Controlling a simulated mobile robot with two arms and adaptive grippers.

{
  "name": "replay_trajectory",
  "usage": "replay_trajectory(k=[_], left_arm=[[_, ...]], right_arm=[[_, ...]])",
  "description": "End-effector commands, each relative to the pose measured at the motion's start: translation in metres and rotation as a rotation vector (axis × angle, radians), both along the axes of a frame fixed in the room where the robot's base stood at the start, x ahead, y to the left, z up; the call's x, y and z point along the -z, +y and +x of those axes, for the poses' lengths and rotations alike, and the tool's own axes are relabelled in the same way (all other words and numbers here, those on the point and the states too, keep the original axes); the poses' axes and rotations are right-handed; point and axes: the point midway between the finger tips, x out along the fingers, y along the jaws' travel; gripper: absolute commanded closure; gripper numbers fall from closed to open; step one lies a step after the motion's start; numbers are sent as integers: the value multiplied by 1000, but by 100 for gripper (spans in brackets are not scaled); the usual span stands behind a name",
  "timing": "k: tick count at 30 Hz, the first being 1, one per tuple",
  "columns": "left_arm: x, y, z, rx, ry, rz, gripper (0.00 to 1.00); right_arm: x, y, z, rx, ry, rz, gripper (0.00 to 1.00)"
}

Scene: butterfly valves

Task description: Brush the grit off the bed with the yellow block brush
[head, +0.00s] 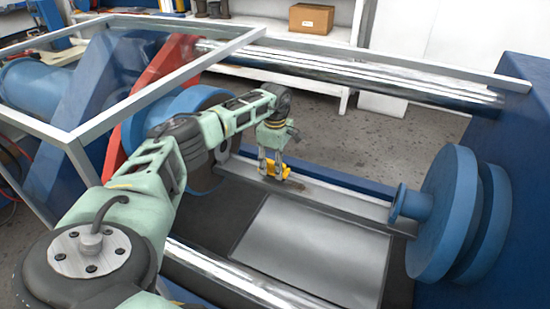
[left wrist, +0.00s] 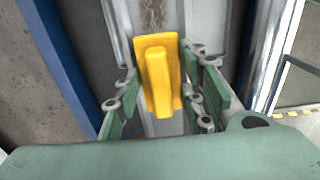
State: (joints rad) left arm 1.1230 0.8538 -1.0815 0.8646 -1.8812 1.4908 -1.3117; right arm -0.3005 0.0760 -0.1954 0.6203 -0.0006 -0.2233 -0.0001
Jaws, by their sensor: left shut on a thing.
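The yellow block brush (head: 284,173) is between the fingers of my left gripper (head: 272,165), low over the grey metal bed (head: 350,207). In the left wrist view the brush (left wrist: 158,75) fills the gap between the green fingers of the left gripper (left wrist: 163,98), which is shut on its raised grip. A brown, speckled patch of grit (left wrist: 150,14) lies on the bed just beyond the brush. I cannot tell whether the brush touches the bed. My right gripper is not in view.
Blue round flanges (head: 450,215) stand at the right end of the bed. A metal frame (head: 160,88) crosses the upper left. Shiny bars (head: 350,75) run behind the bed, and a flat grey plate (head: 315,250) lies in front.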

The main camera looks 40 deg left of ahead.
Motion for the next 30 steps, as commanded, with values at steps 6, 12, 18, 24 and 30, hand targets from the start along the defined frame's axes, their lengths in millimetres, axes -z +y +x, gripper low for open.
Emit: replay_trajectory(k=[6, 12, 18, 24, 30], left_arm=[[-22, 0, 0, 0, -1, -1, 84], [-38, 0, 1, 0, -2, 0, 84], [-54, 0, 0, 0, -1, -1, 84], [-63, 0, 0, 0, 0, -1, 84], [-61, 0, 0, 0, 0, -1, 84]], right_arm=[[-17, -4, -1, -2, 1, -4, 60], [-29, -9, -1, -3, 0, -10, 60], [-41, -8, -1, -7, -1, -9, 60], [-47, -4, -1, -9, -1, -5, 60], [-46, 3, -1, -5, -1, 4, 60]])
